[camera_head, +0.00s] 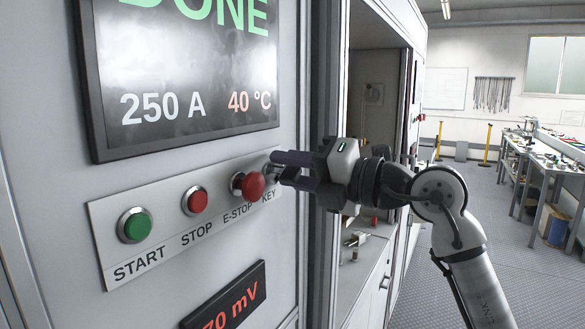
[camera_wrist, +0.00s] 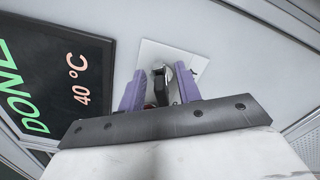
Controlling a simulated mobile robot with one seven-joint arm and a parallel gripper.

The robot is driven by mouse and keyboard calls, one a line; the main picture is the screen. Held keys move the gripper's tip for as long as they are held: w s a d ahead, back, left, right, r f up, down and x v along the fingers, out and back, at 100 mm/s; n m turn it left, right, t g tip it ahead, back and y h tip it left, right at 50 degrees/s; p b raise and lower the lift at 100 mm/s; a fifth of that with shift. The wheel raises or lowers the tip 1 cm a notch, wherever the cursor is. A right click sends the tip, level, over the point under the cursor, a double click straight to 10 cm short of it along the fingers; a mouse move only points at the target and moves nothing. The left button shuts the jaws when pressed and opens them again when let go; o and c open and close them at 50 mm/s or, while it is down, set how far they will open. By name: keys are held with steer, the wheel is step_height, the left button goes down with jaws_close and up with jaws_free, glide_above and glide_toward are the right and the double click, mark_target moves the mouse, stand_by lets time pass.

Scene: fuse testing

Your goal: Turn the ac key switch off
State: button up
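The key switch (camera_head: 271,169) is at the right end of the labelled button panel (camera_head: 112,232), above the word KEY. My gripper (camera_head: 280,170) reaches it from the right and hides most of it. In the wrist view, my gripper (camera_wrist: 159,70) has its two purple fingers apart, one on either side of the key switch (camera_wrist: 180,84). A silver part lies close to the right finger; I cannot tell whether they touch. The key's exact angle is hard to make out.
Left of the key are the red E-STOP knob (camera_head: 251,185), very close to my fingers, the red STOP button (camera_head: 195,201) and the green START button (camera_head: 135,225). The screen (camera_head: 185,65) above reads DONE, 250 A, 40 °C. An open cabinet bay (camera_head: 372,130) lies right of the panel.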

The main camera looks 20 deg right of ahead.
jaws_close()
steer(key=shift+n+b, duration=0.6)
steer(key=shift+b, duration=0.2)
steer(key=shift+n+b, duration=0.5)
steer(key=shift+s+a+n+b, duration=0.1)
steer(key=shift+s+n+b, duration=0.05)
steer(key=shift+n+b, duration=1.6)
steer(key=shift+s+a+r+n+b, duration=0.1)
steer(key=shift+n+b, duration=0.5)
steer(key=shift+n, duration=0.75)
steer(key=shift+a+r+n+b, duration=0.1)
steer(key=shift+n+b, duration=0.45)
steer(key=shift+n, duration=1.35)
jaws_free()
